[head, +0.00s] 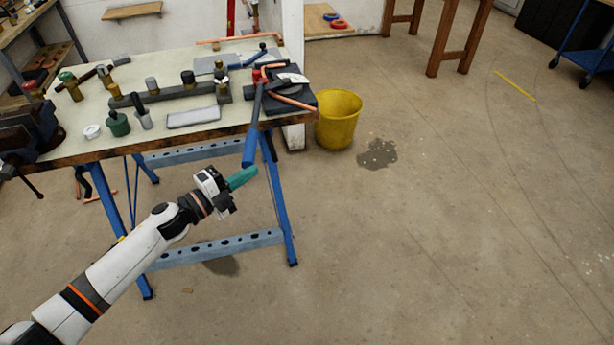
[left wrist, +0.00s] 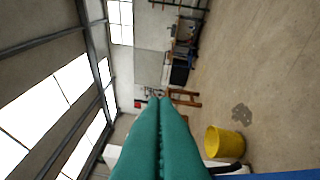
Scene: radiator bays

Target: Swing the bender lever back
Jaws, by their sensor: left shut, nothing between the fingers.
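The pipe bender (head: 287,80) is a dark block with grey and red parts at the right end of the bench, with copper pipe in it. Its lever (head: 252,143) has a blue grip and hangs out over the bench's front edge toward me. My left gripper (head: 242,178) has teal fingers, shut and empty, just below and in front of the grip's end; I cannot tell if they touch. In the left wrist view the teal fingers (left wrist: 160,135) lie together. A blue bar (left wrist: 285,176) shows at that view's lower right edge; I cannot tell if it is the lever.
The workbench (head: 185,135) has blue legs and carries several fittings, a vise (head: 28,130) at the left and a grey bar. A yellow bucket (head: 338,120) stands on the floor right of the bench, near a dark stain (head: 377,154).

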